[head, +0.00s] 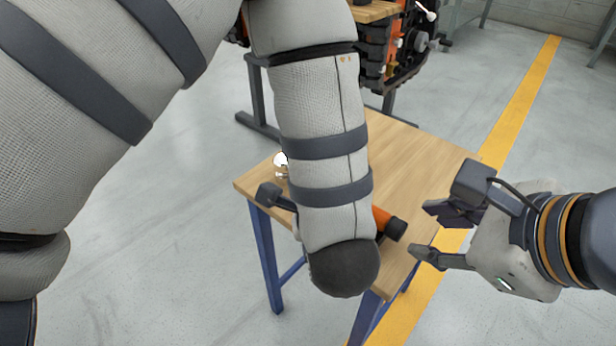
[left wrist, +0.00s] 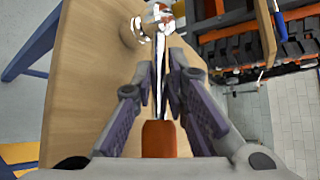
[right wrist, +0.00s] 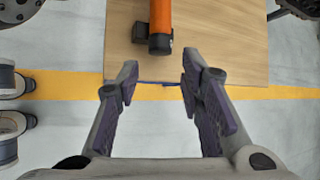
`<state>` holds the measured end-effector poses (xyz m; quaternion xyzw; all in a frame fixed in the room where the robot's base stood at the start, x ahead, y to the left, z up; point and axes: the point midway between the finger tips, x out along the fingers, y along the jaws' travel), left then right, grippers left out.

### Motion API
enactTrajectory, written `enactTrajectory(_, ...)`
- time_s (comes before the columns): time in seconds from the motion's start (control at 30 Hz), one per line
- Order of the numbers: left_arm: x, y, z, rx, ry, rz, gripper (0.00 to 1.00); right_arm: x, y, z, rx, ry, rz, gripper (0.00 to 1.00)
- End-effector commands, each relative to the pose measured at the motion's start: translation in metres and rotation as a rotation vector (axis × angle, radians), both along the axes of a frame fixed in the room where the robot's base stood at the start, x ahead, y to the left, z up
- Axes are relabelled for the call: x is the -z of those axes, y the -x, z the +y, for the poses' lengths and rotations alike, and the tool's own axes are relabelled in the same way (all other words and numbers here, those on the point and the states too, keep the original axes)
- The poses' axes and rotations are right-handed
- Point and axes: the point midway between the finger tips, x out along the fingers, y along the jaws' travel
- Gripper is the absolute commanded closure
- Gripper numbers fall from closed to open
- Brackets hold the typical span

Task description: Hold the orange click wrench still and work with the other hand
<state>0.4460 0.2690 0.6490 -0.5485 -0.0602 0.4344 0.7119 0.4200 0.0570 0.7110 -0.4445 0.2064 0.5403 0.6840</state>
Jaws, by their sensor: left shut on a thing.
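The orange click wrench (head: 382,215) lies over the wooden table, mostly hidden behind my left arm in the head view. Its orange handle with a black end shows in the right wrist view (right wrist: 160,18). In the left wrist view my left gripper (left wrist: 162,72) is shut on its bright metal shaft, with the orange handle (left wrist: 158,140) nearer the camera. My right gripper (head: 424,231) is open and empty, just off the handle's black end and apart from it. The right wrist view shows its fingers (right wrist: 160,66) spread with the handle end beyond them.
The wooden table (head: 415,170) has blue legs and mostly bare wood. A shiny metal thing (head: 281,160) stands near its left edge. A yellow floor line (head: 520,95) runs along the right; the floor is open.

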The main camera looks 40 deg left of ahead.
Motion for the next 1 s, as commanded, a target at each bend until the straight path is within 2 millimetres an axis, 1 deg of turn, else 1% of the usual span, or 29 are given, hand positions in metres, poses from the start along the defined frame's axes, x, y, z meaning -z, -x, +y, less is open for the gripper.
enactTrajectory(0.03,0.004,0.002,0.000,0.002,0.002,0.014,1.00,0.004,0.000,0.002,-0.003,-0.001,-0.005,0.65)
enactTrajectory(0.4,0.004,0.002,0.000,0.002,0.002,0.014,1.00,0.044,-0.018,0.033,-0.002,-0.002,-0.006,0.65)
enactTrajectory(0.53,0.004,0.002,0.000,0.002,0.002,0.014,1.00,0.051,-0.021,0.037,-0.001,-0.002,-0.005,0.65)
enactTrajectory(0.8,0.004,0.002,0.000,0.002,0.002,0.014,1.00,0.052,-0.022,0.038,-0.001,-0.003,-0.006,0.65)
enactTrajectory(0.87,0.004,0.002,0.000,0.002,0.002,0.014,1.00,0.052,-0.022,0.038,-0.001,-0.003,-0.006,0.79)
enactTrajectory(0.9,0.004,0.002,0.000,0.002,0.002,0.014,1.00,0.052,-0.022,0.038,-0.001,-0.003,-0.006,0.88)
enactTrajectory(0.93,0.004,0.002,0.000,0.002,0.002,0.014,1.00,0.052,-0.022,0.038,-0.001,-0.003,-0.006,0.94)
enactTrajectory(0.97,0.004,0.002,0.000,0.002,0.002,0.014,1.00,0.052,-0.022,0.038,-0.001,-0.003,-0.006,0.97)
enactTrajectory(1.0,0.004,0.002,0.000,0.002,0.002,0.014,1.00,0.052,-0.022,0.038,-0.001,-0.003,-0.006,0.97)
